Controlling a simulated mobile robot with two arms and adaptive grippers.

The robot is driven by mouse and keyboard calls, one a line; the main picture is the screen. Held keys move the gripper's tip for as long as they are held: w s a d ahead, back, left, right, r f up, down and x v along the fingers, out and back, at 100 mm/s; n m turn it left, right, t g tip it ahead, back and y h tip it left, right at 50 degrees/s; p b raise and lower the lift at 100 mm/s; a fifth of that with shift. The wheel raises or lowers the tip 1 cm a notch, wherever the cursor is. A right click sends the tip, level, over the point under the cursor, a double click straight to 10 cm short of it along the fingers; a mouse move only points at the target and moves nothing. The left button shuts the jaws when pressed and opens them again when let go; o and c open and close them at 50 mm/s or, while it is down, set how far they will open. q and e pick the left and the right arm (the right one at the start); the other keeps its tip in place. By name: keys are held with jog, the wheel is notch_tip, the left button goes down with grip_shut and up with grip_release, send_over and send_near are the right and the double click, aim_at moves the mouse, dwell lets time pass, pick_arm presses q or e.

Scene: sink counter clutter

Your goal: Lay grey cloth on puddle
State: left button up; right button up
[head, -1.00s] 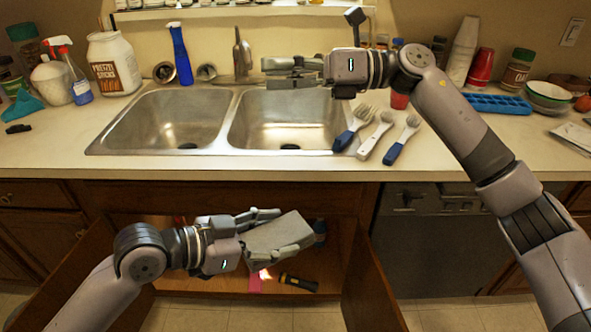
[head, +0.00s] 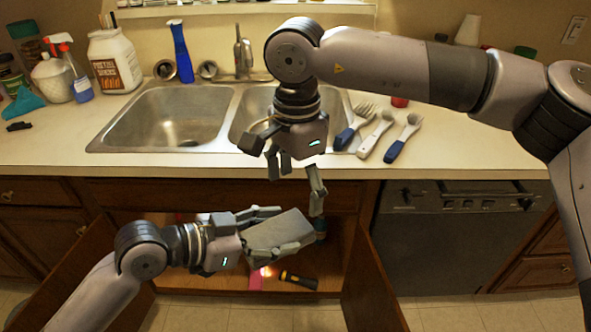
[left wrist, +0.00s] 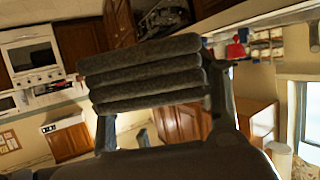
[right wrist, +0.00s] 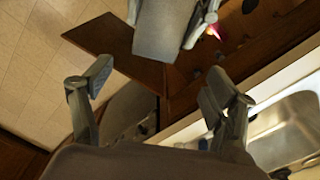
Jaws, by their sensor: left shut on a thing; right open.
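The grey cloth (head: 280,231) is folded into a thick stack. My left gripper (head: 285,229) is shut on it and holds it in front of the open cabinet under the sink. In the left wrist view the cloth (left wrist: 145,75) shows several folded layers between the fingers. My right gripper (head: 296,185) is open and empty, pointing down just above the cloth at the counter's front edge. In the right wrist view its fingers (right wrist: 160,110) are apart, with the cloth (right wrist: 163,28) beyond them at the top. I cannot make out a puddle.
Below the counter, a flashlight (head: 299,280) and a pink item (head: 257,278) lie on the cabinet floor, between open doors (head: 368,285). Several brushes (head: 377,132) lie right of the double sink (head: 165,120). A blue bottle (head: 181,52) stands behind it.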

aim_at(296, 219)
notch_tip(296, 219, down, 9)
jog(key=shift+r, duration=0.15)
jog(key=shift+c, duration=0.2)
jog(key=c, duration=0.9)
jog(key=o, duration=0.9)
jog(key=shift+o, duration=0.2)
